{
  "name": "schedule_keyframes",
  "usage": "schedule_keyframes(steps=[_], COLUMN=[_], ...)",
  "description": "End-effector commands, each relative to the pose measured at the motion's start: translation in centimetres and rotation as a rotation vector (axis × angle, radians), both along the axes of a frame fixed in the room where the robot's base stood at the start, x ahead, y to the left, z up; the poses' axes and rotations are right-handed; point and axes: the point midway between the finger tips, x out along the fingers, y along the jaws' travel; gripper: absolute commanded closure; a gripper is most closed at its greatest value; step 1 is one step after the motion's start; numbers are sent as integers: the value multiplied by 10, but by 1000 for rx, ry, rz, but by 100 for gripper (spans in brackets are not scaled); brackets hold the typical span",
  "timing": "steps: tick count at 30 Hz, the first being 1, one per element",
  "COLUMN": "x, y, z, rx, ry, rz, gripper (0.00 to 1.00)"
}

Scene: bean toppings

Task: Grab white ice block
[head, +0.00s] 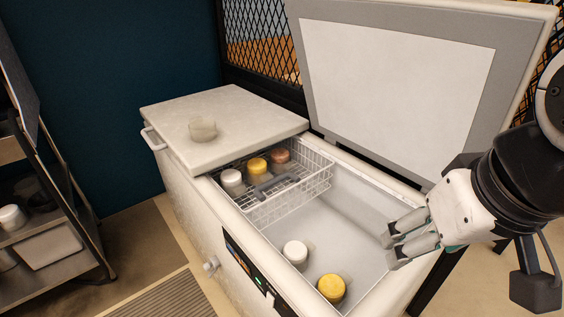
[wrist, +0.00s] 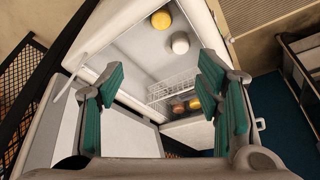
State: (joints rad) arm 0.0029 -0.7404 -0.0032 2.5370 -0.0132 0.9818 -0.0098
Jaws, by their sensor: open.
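A white round ice block (head: 295,252) sits on the floor of the open chest freezer (head: 345,215), beside a yellow round block (head: 332,288). In the wrist view the white block (wrist: 180,43) is at the top middle, below and right of the yellow one (wrist: 161,20). A second white block (head: 233,181) stands in the wire basket (head: 285,205) with a yellow and a brown block. My gripper (head: 390,250) is open and empty, over the freezer's right side, right of the white block and apart from it. Its teal-padded fingers (wrist: 162,82) are spread wide in the wrist view.
The raised lid (head: 400,90) stands behind the opening. The closed left lid (head: 220,110) carries a pale translucent round piece (head: 202,129). A metal shelf rack (head: 45,225) stands at left. The freezer floor between basket and blocks is mostly clear.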

Motion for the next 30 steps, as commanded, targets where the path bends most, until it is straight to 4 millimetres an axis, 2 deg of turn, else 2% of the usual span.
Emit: schedule_keyframes(steps=[1,3,4,11,16,23,30], x=[6,19,27,103,163,241,313], y=[0,-2,-2,-1,6,21,45], z=[-2,-4,-6,-29,-59,-120,-204], rx=[-12,-40,-57,-196,-273,-333,-344], ry=[8,24,32,121,184,259,312], rz=[10,40,59,259,430,673,932], gripper=[22,6,4,4,4,4,4])
